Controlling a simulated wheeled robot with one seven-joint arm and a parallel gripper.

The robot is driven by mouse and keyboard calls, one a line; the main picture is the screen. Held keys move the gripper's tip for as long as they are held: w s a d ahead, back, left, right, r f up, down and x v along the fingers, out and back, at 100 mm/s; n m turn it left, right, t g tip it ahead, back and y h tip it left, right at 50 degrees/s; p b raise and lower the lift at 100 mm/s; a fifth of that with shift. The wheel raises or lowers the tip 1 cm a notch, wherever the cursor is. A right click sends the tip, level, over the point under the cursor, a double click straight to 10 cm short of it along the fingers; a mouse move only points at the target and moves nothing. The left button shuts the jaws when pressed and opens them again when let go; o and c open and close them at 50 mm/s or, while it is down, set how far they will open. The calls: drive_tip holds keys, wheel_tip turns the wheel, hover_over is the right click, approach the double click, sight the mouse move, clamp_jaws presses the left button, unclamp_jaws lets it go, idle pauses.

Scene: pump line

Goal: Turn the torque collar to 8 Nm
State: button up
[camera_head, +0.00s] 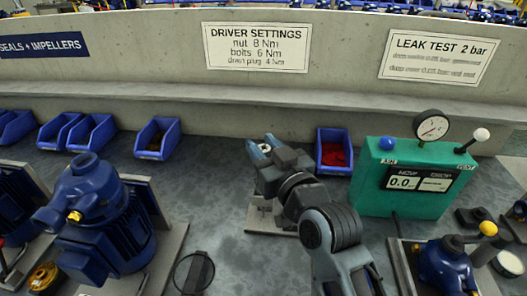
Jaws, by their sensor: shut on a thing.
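My gripper (264,148) is at the middle of the bench, above a pale metal base plate (262,222). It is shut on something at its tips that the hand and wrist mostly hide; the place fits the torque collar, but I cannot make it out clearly. The collar's scale and setting cannot be read. The driver settings sign (256,47) on the back wall reads nut 8 Nm, bolts 6 Nm, drain plug 4 Nm.
A blue bin with red parts (334,152) stands behind right of my gripper. A green leak-test box (411,200) with a gauge is to the right. A blue pump (100,215) stands left. Another blue bin (158,137) is at the back. Bench between pump and gripper is mostly clear.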

drive_tip(key=shift+f+n+g+y+b, duration=0.2)
drive_tip(key=shift+n+g+y+b, duration=0.6)
drive_tip(key=shift+b, duration=1.2)
drive_tip(key=shift+f+n+g+y+b, duration=0.15)
drive_tip(key=shift+n+g+y+b, duration=0.35)
drive_tip(key=shift+y+b, duration=1)
drive_tip(key=shift+r+n+g+b, duration=0.25)
drive_tip(key=shift+n+g+b, duration=0.35)
drive_tip(key=shift+b, duration=0.7)
drive_tip(key=o, duration=1)
drive_tip(key=shift+r, duration=0.1)
drive_tip(key=shift+c, duration=0.2)
drive_tip(key=v, duration=0.7)
drive_tip(key=shift+s+d, duration=0.25)
drive_tip(key=shift+s, duration=0.05)
